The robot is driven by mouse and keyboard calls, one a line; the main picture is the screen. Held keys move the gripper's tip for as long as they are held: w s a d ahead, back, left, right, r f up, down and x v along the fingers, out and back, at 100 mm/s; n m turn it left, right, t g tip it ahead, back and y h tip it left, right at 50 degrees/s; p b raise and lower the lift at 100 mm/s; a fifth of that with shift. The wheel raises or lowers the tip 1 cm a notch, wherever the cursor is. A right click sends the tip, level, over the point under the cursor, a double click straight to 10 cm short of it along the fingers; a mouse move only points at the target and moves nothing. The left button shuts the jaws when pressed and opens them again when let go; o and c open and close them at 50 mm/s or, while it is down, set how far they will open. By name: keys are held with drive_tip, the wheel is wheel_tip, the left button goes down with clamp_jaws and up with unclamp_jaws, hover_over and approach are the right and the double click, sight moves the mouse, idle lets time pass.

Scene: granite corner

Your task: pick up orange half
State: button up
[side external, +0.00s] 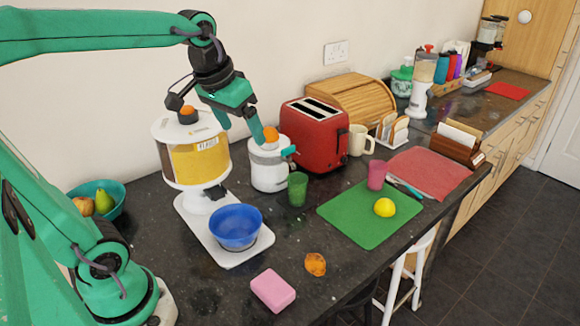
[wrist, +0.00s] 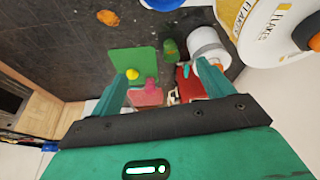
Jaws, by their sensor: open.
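A small orange piece (side external: 316,264), which looks like the orange half, lies on the dark counter near the front edge, right of the pink block. It also shows at the top of the wrist view (wrist: 108,17). My gripper (side external: 244,134) is open and empty, raised between the cereal dispenser and the white round appliance. It is well behind and above the orange piece, not touching it. Its two spread fingers show in the wrist view (wrist: 162,74), with nothing held between them. Another orange part (side external: 270,134) tops the white appliance (side external: 268,165); I cannot tell exactly what it is.
A blue bowl (side external: 236,226) sits under the yellow cereal dispenser (side external: 195,155). A pink block (side external: 273,290) lies left of the orange piece. A green board (side external: 345,222) holds a lemon (side external: 385,207). A green cup (side external: 298,188) and red toaster (side external: 315,135) stand behind.

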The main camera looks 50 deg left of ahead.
drive_tip(key=w+a+n+g, duration=0.2)
drive_tip(key=w+a, duration=0.5)
drive_tip(key=w, duration=0.4)
drive_tip(key=n+g, duration=0.2)
drive_tip(key=n, duration=0.1)
hover_over(268, 128)
drive_tip(key=f, duration=0.5)
drive_tip(key=shift+d+f, duration=0.2)
drive_tip(key=shift+d, duration=0.15)
drive_tip(key=shift+w+a+f, duration=0.15)
drive_tip(key=shift+a+f, duration=0.1)
drive_tip(key=shift+a, duration=0.05)
drive_tip(key=shift+f, duration=3.9)
